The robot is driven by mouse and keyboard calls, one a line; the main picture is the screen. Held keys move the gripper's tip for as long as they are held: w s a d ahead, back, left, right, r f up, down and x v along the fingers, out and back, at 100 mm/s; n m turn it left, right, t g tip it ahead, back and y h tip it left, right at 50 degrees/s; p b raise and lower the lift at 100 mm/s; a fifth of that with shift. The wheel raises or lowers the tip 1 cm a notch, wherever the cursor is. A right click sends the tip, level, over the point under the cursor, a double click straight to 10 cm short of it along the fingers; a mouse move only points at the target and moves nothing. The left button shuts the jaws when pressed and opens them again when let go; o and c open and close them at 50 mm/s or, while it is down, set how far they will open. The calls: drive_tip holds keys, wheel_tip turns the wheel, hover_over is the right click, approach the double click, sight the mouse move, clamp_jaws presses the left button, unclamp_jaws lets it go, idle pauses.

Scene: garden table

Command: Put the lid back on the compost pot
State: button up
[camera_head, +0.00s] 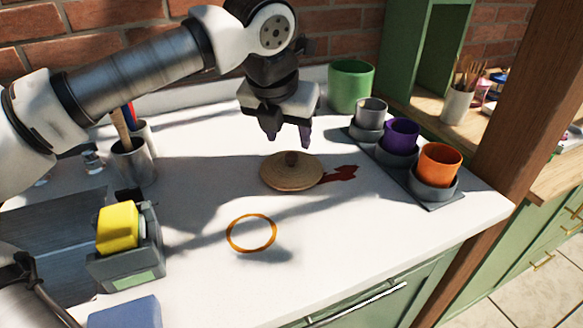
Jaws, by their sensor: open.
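A round, tan lid (291,177) with a dark brown knob lies flat on the white tabletop near the middle. My gripper (288,138) is above the lid's knob, pointing down, with its two dark fingers apart and nothing between them. A green pot (350,86) stands upright at the back, right of my gripper. It is the largest pot in view and has no lid on it; no label shows that it is the compost pot.
A dark tray (437,205) at the right holds grey, purple and orange cups. A reddish-brown stain (339,175) lies beside the lid, and an orange ring (251,233) is in front. A grey caddy (126,265) with a yellow sponge stands left.

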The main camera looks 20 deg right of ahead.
sight(291, 155)
drive_tip(key=x, duration=0.3)
drive_tip(key=shift+s+f, duration=0.25)
drive_tip(key=shift+f, duration=0.2)
drive_tip(key=shift+w+d+f, duration=0.1)
drive_tip(key=shift+w+f, duration=0.15)
drive_tip(key=shift+f, duration=0.35)
clamp_jaws()
